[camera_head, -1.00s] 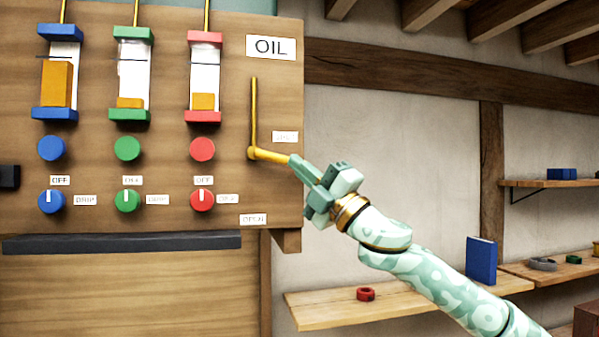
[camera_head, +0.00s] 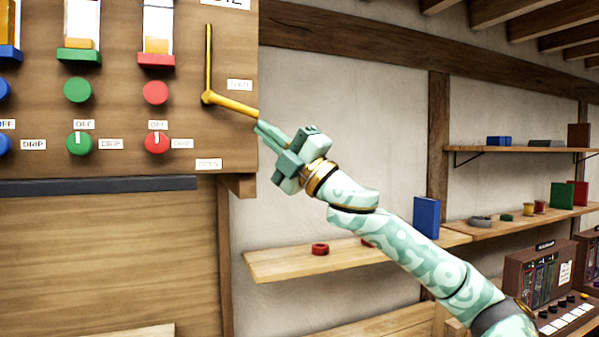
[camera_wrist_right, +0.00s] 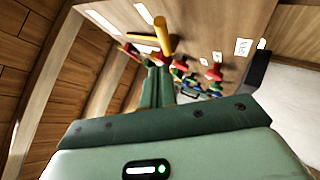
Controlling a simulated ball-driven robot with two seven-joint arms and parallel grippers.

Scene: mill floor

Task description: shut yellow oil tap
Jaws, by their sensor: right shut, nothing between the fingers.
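The yellow oil tap (camera_head: 232,105) is on the wooden oil panel; its lever points right and slightly down from the foot of a thin upright yellow rod. A white label sits above the lever and another, seemingly reading OPEN (camera_head: 208,164), below it. My right gripper (camera_head: 262,129) is shut and empty, its tips at or just under the lever's free end; whether they touch is unclear. In the right wrist view the yellow lever (camera_wrist_right: 162,38) shows just past the closed fingers (camera_wrist_right: 155,88). My left gripper is not in view.
The wooden panel (camera_head: 228,130) also carries red (camera_head: 155,92) and green (camera_head: 78,90) knobs, dials and oil glasses. A dark ledge (camera_head: 100,186) runs below. At right, shelves (camera_head: 330,257) hold a red ring (camera_head: 320,249), a blue book (camera_head: 426,217) and other items.

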